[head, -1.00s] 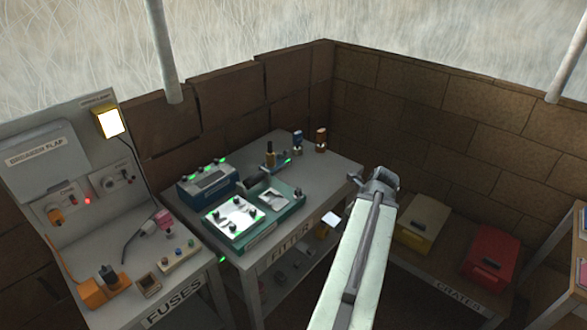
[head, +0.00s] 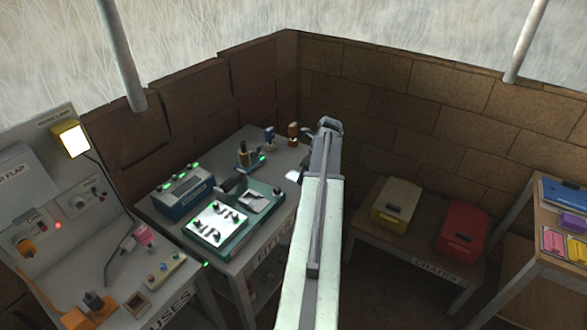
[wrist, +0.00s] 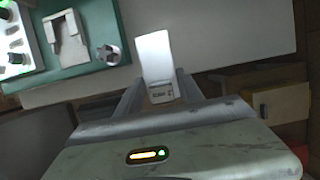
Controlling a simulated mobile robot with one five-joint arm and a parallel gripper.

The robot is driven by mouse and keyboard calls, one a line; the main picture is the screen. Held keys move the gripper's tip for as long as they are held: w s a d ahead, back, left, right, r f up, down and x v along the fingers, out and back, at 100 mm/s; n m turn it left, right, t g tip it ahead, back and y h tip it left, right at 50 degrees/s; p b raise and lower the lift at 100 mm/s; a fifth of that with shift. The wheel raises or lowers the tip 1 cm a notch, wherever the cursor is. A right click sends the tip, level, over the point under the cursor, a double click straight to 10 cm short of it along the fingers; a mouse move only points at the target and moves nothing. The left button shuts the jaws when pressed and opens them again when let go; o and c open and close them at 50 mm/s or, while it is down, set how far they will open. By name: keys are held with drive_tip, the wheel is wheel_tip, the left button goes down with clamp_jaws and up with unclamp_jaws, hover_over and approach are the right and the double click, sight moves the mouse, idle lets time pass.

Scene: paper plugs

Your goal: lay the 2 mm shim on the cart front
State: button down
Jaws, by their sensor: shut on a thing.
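A pale, flat shim (wrist: 155,58) with a small printed patch at its near end is in the wrist view. The print is too small to read for thickness. My gripper (wrist: 157,88) is shut on that near end, and the shim juts out beyond the fingers. In the head view the shim (head: 293,175) shows as a bright patch left of my arm, by the right edge of the FITTER bench (head: 222,262). My gripper (head: 330,126) is partly hidden there by my arm. I cannot tell the shim's height above the bench. No cart front can be made out by label.
A green fixture (head: 250,222) and a blue box (head: 182,193) stand on the FITTER bench; upright tools (head: 293,132) stand at its back. Yellow (head: 397,207) and red (head: 461,229) crates sit on a low bench at right. A shelf (head: 545,237) stands far right.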

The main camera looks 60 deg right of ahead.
drive_tip(key=w+d+r+p, duration=0.2)
drive_tip(key=w+d+r, duration=0.1)
drive_tip(key=w+d, duration=0.5)
drive_tip(key=f+b, duration=0.7)
drive_tip(key=a+f+b, duration=0.1)
drive_tip(key=f+b, duration=0.2)
drive_tip(key=f, duration=0.1)
drive_tip(key=shift+w+b, duration=0.25)
drive_tip(key=shift+b, duration=0.1)
drive_tip(key=shift+r, duration=0.25)
drive_tip(key=shift+f, duration=0.25)
drive_tip(key=c, duration=0.7)
unclamp_jaws()
drive_tip(key=shift+c, duration=0.2)
drive_tip(key=shift+r, duration=0.15)
